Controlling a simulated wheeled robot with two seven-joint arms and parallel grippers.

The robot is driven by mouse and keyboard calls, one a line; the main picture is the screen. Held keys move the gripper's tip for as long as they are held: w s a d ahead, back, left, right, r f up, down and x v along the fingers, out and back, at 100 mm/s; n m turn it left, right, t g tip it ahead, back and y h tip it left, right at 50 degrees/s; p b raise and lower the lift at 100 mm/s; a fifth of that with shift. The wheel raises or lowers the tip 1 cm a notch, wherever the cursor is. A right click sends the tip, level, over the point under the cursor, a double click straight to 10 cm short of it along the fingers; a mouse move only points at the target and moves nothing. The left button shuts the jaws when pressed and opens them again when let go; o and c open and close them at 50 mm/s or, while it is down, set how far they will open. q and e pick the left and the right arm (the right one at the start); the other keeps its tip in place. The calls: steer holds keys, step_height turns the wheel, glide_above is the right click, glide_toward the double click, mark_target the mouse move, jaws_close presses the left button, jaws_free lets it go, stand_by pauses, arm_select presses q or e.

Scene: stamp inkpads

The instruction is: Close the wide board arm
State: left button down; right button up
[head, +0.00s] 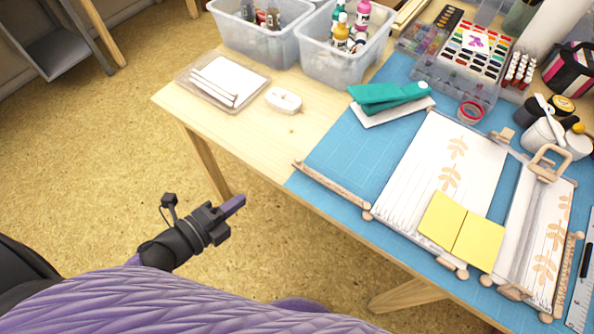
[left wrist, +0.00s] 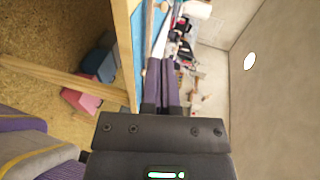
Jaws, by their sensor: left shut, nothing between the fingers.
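The wide board (head: 468,150) is a white sheet with tan leaf prints, lying on the blue mat. A slim wooden arm (head: 332,186), seemingly the wide board arm, is swung out to the left from the board's lower-left corner and lies across the mat's left edge, apart from the sheet. My left gripper (head: 233,206) is shut and empty, left of the table edge and below the arm's far end in the head view. Its purple fingers are together in the left wrist view (left wrist: 162,78). My right gripper is not in view.
Two yellow squares (head: 460,231) lie over the wide board's lower part. A narrow board (head: 535,230) stands to its right with its own wooden arm. A teal stapler-like tool (head: 388,97), an inkpad-like white block (head: 284,100) and plastic bins (head: 344,45) are farther back.

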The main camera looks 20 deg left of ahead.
mark_target(296, 161)
arm_select(q)
steer(key=b+x, duration=0.1)
steer(key=x, duration=0.3)
steer(key=b+x, duration=0.1)
steer(key=x, duration=0.8)
steer(key=shift+w+d+r+b, duration=0.25)
steer(key=shift+w+d+b, duration=0.05)
steer(key=shift+w+b, duration=0.1)
steer(key=shift+w+d, duration=0.1)
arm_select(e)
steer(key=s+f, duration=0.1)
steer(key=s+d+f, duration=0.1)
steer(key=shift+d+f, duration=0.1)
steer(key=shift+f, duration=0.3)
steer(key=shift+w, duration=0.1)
